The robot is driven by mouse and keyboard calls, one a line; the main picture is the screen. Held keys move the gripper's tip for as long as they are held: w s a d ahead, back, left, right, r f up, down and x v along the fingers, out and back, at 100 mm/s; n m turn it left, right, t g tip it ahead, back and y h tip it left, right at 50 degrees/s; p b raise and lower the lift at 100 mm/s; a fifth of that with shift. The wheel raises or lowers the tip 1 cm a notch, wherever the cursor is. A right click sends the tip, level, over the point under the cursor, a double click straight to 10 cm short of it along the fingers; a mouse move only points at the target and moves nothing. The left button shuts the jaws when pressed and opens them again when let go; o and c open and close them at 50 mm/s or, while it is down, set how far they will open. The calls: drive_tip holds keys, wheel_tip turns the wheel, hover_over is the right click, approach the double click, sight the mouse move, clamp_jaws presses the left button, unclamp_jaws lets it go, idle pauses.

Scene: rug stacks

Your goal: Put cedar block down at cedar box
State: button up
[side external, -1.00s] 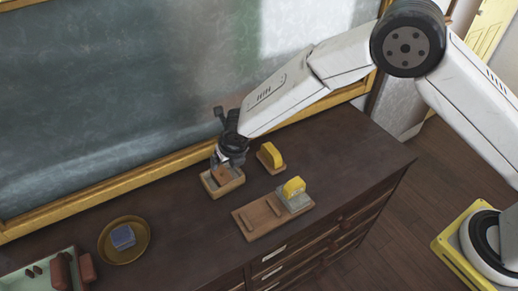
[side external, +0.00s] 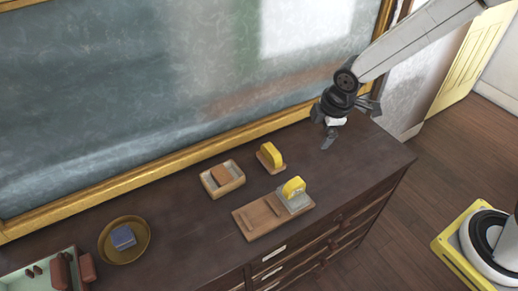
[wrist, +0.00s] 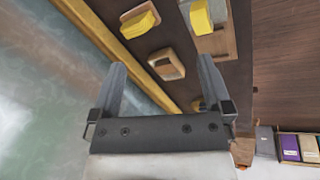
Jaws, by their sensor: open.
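The cedar block (side external: 221,174), a small brown block, lies inside the cedar box (side external: 239,184), a shallow open light-wood tray on the dark cabinet top. In the wrist view the cedar box (wrist: 180,71) shows with the block (wrist: 165,66) in it. My gripper (side external: 333,128) is open and empty. It hangs above the right back part of the cabinet top, well to the right of the box and apart from it. Its two spread fingers also show in the wrist view (wrist: 161,72).
A yellow piece on a wooden base (side external: 271,156) stands right of the box. A wooden board (side external: 258,221) holds a grey block with a yellow piece (side external: 294,188). A brass bowl (side external: 140,246) holds a blue block (side external: 123,238). A chalkboard (side external: 150,100) rises behind.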

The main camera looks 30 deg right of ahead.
drive_tip(key=s+d+r+m, duration=0.1)
drive_tip(key=s+d+m, duration=0.6)
drive_tip(key=s+m, duration=0.5)
drive_tip(key=shift+r+m+g, duration=0.3)
drive_tip(key=shift+r+m, duration=0.1)
drive_tip(key=shift+m, duration=0.4)
